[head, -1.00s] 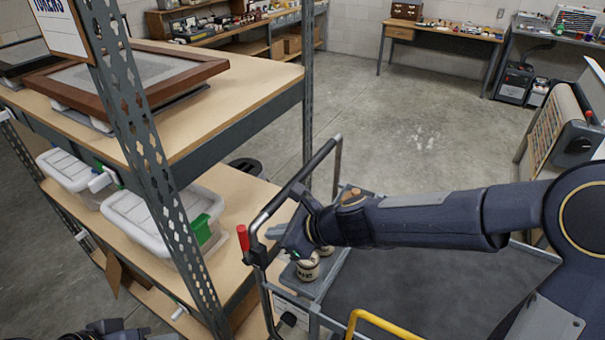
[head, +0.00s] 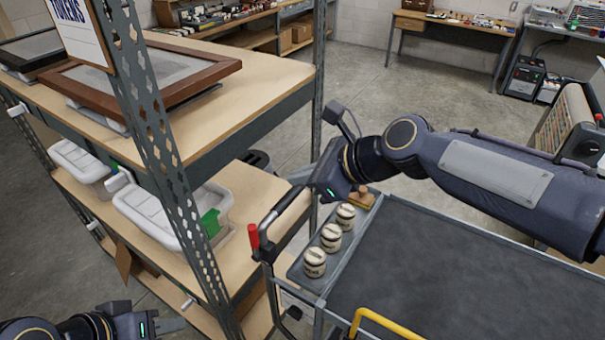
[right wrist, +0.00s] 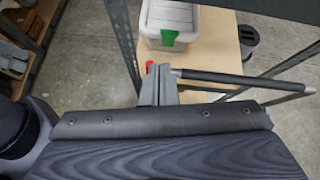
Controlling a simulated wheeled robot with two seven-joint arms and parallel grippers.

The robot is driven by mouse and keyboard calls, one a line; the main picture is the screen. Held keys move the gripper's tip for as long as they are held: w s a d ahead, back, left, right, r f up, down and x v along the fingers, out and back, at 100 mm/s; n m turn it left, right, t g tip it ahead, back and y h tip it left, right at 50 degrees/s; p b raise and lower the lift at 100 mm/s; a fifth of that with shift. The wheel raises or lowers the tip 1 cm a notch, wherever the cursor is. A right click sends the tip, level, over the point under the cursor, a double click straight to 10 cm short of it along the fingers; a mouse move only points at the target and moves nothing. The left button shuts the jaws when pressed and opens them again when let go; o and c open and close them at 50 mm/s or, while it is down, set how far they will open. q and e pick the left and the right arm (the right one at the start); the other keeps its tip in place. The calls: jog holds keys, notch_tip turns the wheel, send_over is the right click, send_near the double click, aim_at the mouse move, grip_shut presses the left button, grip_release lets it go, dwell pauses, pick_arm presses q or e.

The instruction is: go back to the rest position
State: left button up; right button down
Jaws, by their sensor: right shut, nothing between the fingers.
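My right gripper (head: 298,177) is at the end of the arm coming in from the right, above the cart's handle end. In the right wrist view its fingers (right wrist: 158,85) are together with nothing between them. Three cream jars with dark bands, the nearest one (head: 315,262) among them, stand upright in a row in the grey tray (head: 318,284) of the cart, apart from the right gripper. My left gripper (head: 172,325) is low at the left, beside the shelf; its fingers are too small to tell open or shut.
The cart's dark top (head: 430,265) is bare. The metal shelf post (head: 165,160) and wooden shelf (head: 270,90) stand close at left, with lidded bins (head: 165,215) below and framed pieces above. The cart's black handle (head: 285,212) rises near the right gripper. Open floor lies behind.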

dwell(0.4)
jog(key=s+d+f+n+h+b, duration=0.2)
jog(key=s+d+f+n, duration=0.6)
jog(key=s+d+n, duration=0.1)
jog(key=s+d+f+n+h+b, duration=0.2)
jog(key=s+d+f+n, duration=0.5)
jog(key=s+n, duration=0.5)
jog(key=shift+d+f+h, duration=0.35)
jog(key=shift+d+h, duration=0.35)
jog(key=shift+d, duration=0.2)
